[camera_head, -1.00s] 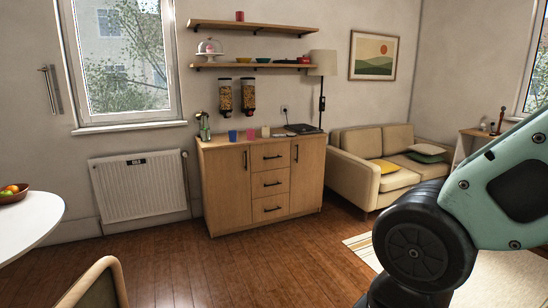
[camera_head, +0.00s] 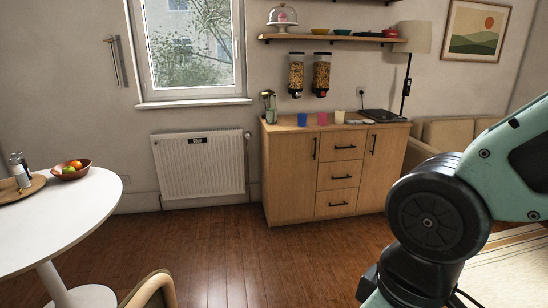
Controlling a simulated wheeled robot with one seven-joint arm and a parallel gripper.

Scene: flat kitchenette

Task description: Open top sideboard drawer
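The wooden sideboard (camera_head: 280,178) stands against the back wall, right of the middle of the head view. Its top drawer (camera_head: 342,147) is the highest of three in the centre column, has a dark bar handle and looks closed. A cabinet door is on each side of the drawers. My arm shows at the right, in front of the sideboard's right side and some way from it. My gripper is outside the picture, so its state cannot be seen.
A round white table (camera_head: 75,225) with a fruit bowl (camera_head: 71,173) stands at left. A chair (camera_head: 152,291) is at bottom left-centre. A radiator (camera_head: 200,165) is left of the sideboard. A sofa (camera_head: 450,134) and rug (camera_head: 515,265) lie right. Wooden floor before the sideboard is clear.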

